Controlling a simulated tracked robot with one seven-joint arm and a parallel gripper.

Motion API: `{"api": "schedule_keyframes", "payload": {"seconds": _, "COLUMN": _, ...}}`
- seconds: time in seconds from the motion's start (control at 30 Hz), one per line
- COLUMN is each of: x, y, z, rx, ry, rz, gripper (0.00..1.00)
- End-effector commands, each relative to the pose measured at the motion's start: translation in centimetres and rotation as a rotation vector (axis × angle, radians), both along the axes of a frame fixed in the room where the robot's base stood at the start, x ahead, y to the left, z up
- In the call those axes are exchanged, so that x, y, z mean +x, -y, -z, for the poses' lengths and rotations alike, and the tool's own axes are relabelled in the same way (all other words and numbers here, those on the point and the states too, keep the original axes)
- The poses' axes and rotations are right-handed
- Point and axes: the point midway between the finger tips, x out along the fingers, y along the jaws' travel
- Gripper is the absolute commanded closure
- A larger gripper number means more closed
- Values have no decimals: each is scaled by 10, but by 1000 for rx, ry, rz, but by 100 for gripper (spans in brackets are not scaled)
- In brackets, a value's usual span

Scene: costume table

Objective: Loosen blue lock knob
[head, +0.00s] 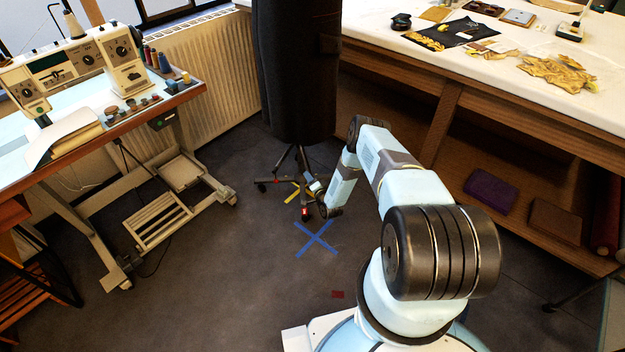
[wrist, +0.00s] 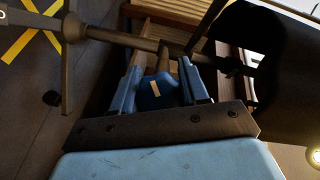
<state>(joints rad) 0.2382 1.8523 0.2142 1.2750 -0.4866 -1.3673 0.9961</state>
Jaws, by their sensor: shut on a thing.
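The blue lock knob (wrist: 148,99), with a small tan mark on it, sits beside the metal pole of the stand (wrist: 120,39) in the wrist view. My gripper (wrist: 161,76) has its two blue fingers on either side of the knob and is shut on it. In the head view my gripper (head: 316,186) is low, at the stand's wheeled base (head: 291,160), under a dark dress form (head: 292,75). The knob is too small or hidden to make out there. The dark form (wrist: 275,70) fills the right of the wrist view.
A sewing machine table (head: 120,122) stands at left and a radiator (head: 205,60) behind it. A long work table (head: 475,75) with a shelf below is at right. A blue tape cross (head: 317,238) marks the floor.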

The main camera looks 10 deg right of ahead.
Motion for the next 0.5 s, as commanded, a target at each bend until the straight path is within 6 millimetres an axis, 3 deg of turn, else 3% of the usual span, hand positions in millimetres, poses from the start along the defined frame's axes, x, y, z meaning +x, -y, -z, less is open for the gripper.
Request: {"api": "schedule_keyframes", "payload": {"seconds": 0.5, "x": -2, "y": 0, "z": 5, "rx": -492, "ry": -16, "rz": -4, "gripper": 86}}
